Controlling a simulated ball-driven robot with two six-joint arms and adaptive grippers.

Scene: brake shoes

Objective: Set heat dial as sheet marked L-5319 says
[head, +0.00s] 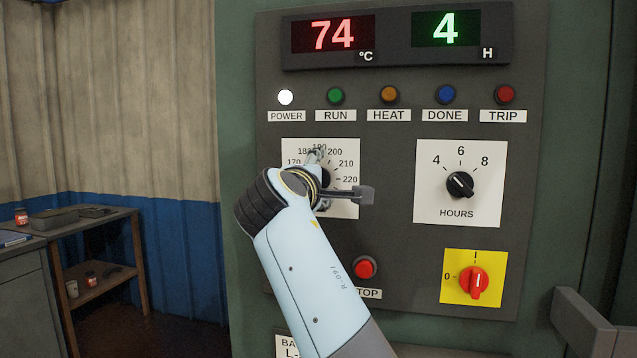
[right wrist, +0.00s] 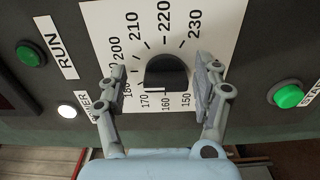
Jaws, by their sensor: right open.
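The heat dial is a black knob on a white plate (head: 349,210) marked in degrees. In the head view my right gripper (head: 338,176) and forearm cover most of it. In the right wrist view the black knob (right wrist: 167,72) sits between the two open fingers of my right gripper (right wrist: 160,76), with a gap on each side. Numbers from 150 to 230 ring it; I cannot tell where its pointer stands. A label (head: 287,345) starting "BA" and "L-" is cut off by my arm. No sheet reading L-5319 is legible. My left gripper is out of view.
Displays read 74 °C (head: 333,34) and 4 H (head: 446,29). The white POWER lamp (head: 286,97) is lit. Nearby are the hours dial (head: 460,185), the red stop button (head: 365,268), a red switch (head: 473,283) and, in the wrist view, a green button (right wrist: 289,96).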

